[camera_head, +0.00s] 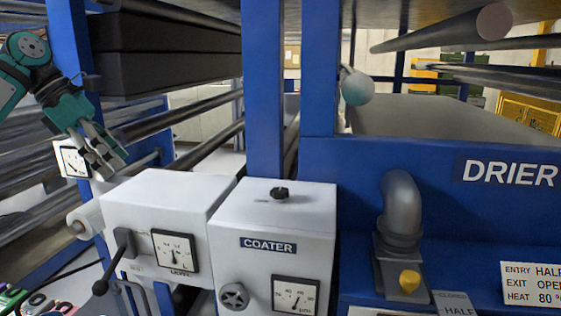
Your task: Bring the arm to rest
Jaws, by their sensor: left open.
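My left arm comes in from the upper left, with grey and teal links. My left gripper (106,160) hangs at its end with the fingers pointing down and right, apart and empty. It is above and left of the white box with a lever and gauge (165,195), and a small white gauge (74,160) shows beside it. I see no contact between the gripper and anything. My right gripper does not show.
The white COATER box (272,215) has a black knob on top. Right of it stands the blue DRIER housing (450,200) with a grey elbow pipe (400,205). Blue posts (263,90) and long rollers (200,110) fill the back. Small coloured items lie at lower left.

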